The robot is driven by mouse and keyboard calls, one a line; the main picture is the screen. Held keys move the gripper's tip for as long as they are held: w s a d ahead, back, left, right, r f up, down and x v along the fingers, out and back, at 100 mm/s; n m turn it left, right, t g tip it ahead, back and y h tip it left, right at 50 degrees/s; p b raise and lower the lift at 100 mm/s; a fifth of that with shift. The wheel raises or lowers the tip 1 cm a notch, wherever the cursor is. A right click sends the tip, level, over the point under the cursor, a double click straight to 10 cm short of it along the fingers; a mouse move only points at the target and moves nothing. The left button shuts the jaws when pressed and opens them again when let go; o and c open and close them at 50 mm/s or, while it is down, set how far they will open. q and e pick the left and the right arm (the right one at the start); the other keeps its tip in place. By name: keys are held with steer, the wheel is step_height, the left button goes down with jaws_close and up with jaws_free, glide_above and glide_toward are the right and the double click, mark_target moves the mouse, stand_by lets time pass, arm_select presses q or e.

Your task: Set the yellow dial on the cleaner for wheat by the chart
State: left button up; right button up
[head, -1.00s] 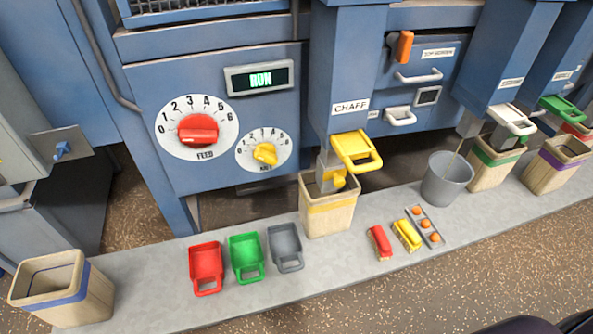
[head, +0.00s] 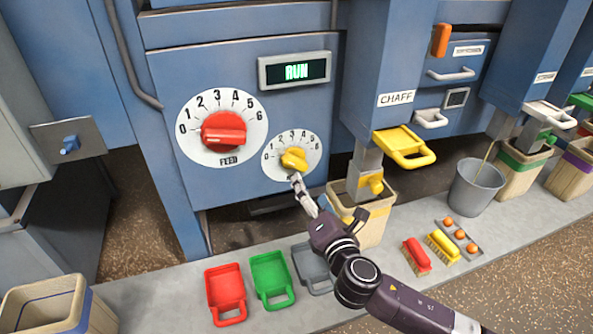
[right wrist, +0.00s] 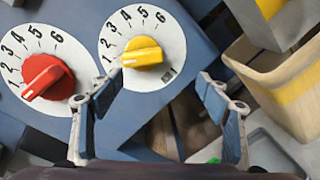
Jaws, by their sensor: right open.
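The yellow dial (head: 293,159) sits on a white numbered disc on the blue cleaner panel (head: 180,75), right of and below the larger red dial (head: 224,131). In the right wrist view the yellow dial (right wrist: 142,53) is ahead of my fingers, its ridge lying roughly sideways, its narrow end near the low numbers. My right gripper (head: 297,182) is just below the yellow dial in the head view. In the right wrist view its fingers (right wrist: 160,92) are spread apart with nothing between them. I cannot see the chart. My left gripper is not in view.
A lit RUN display (head: 296,70) is above the dials. The CHAFF spout (head: 395,95) with a yellow slide gate (head: 404,143) stands to the right, over a yellow-banded bin (head: 372,228). Red (head: 226,290) and green (head: 270,276) scoops lie on the ledge below.

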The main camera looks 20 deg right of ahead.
mark_target(297, 167)
steer(key=w+n, duration=0.1)
steer(key=w, duration=0.1)
steer(key=w+r, duration=0.1)
steer(key=w, duration=0.2)
steer(key=w+a+r+n+y, duration=0.1)
steer(key=w, duration=0.1)
steer(key=shift+w+n+t+b, duration=0.15)
steer(key=shift+n+t+b, duration=0.15)
steer(key=shift+t, duration=0.1)
steer(key=shift+w, duration=0.65)
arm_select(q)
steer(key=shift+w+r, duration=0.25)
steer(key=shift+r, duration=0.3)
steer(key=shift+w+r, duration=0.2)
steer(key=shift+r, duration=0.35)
arm_select(e)
steer(key=c, duration=1.2)
